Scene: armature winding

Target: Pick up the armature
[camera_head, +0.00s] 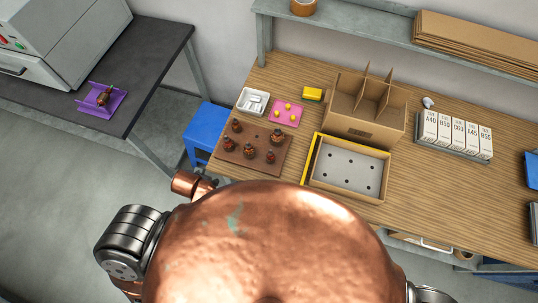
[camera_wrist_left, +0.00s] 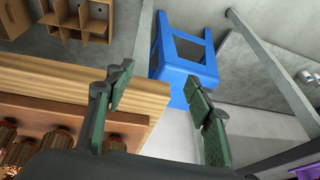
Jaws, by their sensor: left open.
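Several copper-wound armatures (camera_head: 277,137) stand upright on a brown board (camera_head: 238,169) at the workbench's left end. My copper body hides the left gripper in the head view. My right gripper is out of view.
A blue stool (camera_head: 207,128) stands between the dark table (camera_head: 160,50) and the wooden workbench (camera_head: 445,190). A grey machine (camera_head: 75,35) sits on the dark table. A divided cardboard box (camera_head: 365,112), a yellow-edged tray (camera_head: 347,170) and white cartons (camera_head: 455,133) occupy the workbench.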

